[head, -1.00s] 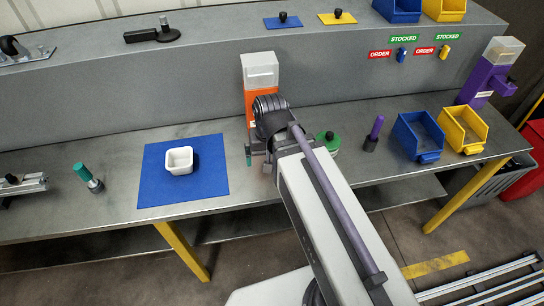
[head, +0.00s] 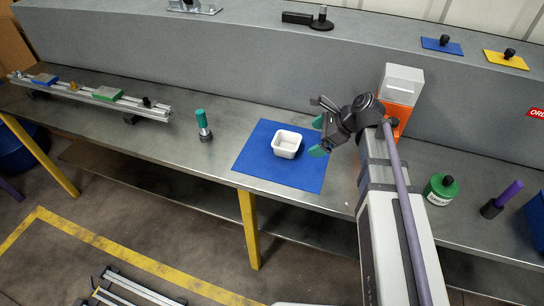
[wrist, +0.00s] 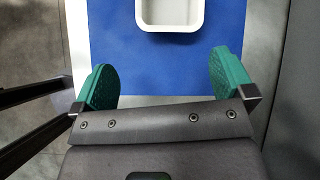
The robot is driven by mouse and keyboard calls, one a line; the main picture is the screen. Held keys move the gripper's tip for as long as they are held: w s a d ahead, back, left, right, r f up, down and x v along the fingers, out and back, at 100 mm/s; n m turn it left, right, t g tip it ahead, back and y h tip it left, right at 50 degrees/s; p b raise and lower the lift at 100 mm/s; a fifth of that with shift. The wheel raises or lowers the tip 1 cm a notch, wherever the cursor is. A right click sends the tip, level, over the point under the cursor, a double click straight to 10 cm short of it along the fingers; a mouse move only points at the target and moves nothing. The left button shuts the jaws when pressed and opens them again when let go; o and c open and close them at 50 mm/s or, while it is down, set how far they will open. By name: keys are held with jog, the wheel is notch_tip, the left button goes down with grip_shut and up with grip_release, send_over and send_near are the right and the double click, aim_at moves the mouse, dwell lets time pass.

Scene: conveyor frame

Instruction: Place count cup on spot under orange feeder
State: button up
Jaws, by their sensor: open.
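The count cup, a white square open cup (head: 287,144), stands upright and looks empty on a blue mat (head: 308,177). In the wrist view the cup (wrist: 169,13) is at the top edge, partly cut off, beyond the fingertips. My gripper (head: 318,137) is open and empty, just right of the cup and apart from it. Its two green fingers (wrist: 165,80) show spread over the near edge of the mat in the wrist view. The orange feeder (head: 401,97) with a pale top stands behind my arm on the right. The spot under it is hidden by my arm.
A teal-handled tool (head: 203,124) stands left of the mat. A metal rail (head: 90,97) lies at the far left. The bench between the rail and the mat is mostly clear.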

aim_at(287, 143)
jog(key=a+f+b, duration=0.1)
jog(key=w+a+f+m+b, duration=0.1)
jog(key=a+b, duration=0.1)
jog(key=w+a+f+m+y+b, duration=0.1)
jog(key=a+f, duration=0.1)
jog(key=shift+w+a, duration=0.1)
jog(key=shift+w, duration=0.1)
jog(key=shift+a+r, duration=0.1)
jog(key=shift+r, duration=0.05)
jog(key=b+x, duration=0.3)
jog(key=x, duration=0.2)
jog(key=shift+w+b, duration=0.15)
jog(key=shift+b, duration=0.25)
jog(key=shift+r, duration=0.1)
jog(key=c, duration=0.9)
notch_tip(287, 143, up, 10)
jog(key=p, duration=1)
